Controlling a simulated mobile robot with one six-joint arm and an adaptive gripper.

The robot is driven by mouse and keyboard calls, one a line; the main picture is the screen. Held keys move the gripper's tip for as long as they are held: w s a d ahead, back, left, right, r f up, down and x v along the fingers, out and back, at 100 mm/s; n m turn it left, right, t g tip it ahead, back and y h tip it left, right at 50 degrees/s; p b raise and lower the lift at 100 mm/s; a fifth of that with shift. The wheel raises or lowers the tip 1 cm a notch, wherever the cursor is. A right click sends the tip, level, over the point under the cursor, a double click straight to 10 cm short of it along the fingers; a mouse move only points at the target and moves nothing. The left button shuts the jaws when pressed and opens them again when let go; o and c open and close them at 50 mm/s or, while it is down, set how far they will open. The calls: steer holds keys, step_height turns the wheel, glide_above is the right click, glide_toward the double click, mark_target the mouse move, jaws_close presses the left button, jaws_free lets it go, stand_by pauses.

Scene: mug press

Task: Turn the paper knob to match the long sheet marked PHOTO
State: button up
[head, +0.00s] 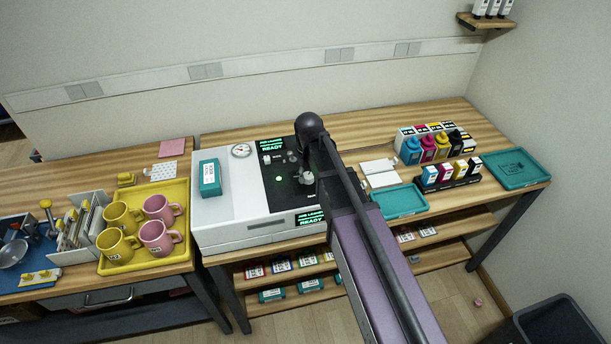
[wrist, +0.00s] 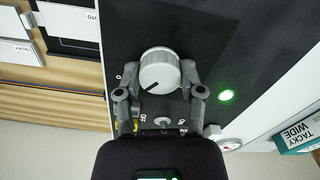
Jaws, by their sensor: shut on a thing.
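The paper knob (wrist: 160,73) is a round light-grey dial on the black panel in the wrist view. Its dark pointer line points to the lower left of the picture. My gripper (wrist: 160,76) is shut on the knob, one finger on each side. Letters around the dial are mostly covered by the fingers, so I cannot read which mark the pointer meets. In the head view my gripper (head: 306,178) is over the panel and the knob cannot be made out clearly. White paper sheets (head: 380,168) lie right of the machine; their lettering is unreadable there.
The white printer (head: 225,213) has lit READY displays and a green light (wrist: 226,95). A teal box (head: 209,178) sits on its left. Yellow tray (head: 173,261) with several mugs stands further left. Ink bottles (head: 412,151) and teal tray (head: 399,201) are at right.

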steer(key=shift+a+m, duration=0.1)
steer(key=shift+m, duration=1.2)
steer(key=shift+r, duration=0.1)
steer(key=o, duration=1.2)
steer(key=shift+c, duration=0.2)
